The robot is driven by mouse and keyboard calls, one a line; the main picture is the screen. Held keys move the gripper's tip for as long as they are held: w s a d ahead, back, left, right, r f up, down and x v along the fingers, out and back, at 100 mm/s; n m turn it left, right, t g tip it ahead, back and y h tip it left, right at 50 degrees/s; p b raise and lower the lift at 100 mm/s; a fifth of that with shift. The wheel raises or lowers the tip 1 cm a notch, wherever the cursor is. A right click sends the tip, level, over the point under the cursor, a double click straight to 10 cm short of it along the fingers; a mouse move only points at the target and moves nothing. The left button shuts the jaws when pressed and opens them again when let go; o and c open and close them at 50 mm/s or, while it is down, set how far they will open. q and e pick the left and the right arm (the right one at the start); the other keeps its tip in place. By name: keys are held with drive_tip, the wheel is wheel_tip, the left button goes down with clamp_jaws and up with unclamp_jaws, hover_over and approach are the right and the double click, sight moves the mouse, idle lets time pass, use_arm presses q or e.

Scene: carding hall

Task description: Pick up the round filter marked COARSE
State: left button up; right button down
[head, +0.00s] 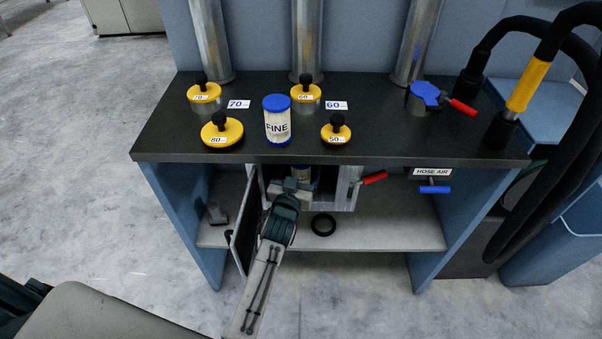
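No filter with a readable COARSE mark shows. A round white filter with blue ends marked FINE (277,121) stands upright on the dark bench top. Below the top is an open metal housing (342,190), its door (244,222) swung out to the left. Inside it, a cylinder with a blue band (300,172) shows partly; its marking is hidden. My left gripper (297,185) reaches up into the housing opening, in front of this cylinder. Its fingers are small and partly covered, so I cannot tell whether they touch or grip it. My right gripper is not in view.
Yellow knobbed caps, such as the one marked 80 (221,131), stand on the bench top (400,140). A red-handled lever (374,178) is right of the housing. A black ring (323,224) lies on the lower shelf (390,233). Thick black hoses (570,140) hang at right.

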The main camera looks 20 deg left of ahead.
use_arm(q)
drive_tip(key=shift+w+a+f, duration=0.1)
drive_tip(key=shift+w, duration=0.95)
drive_tip(key=c, duration=1.1)
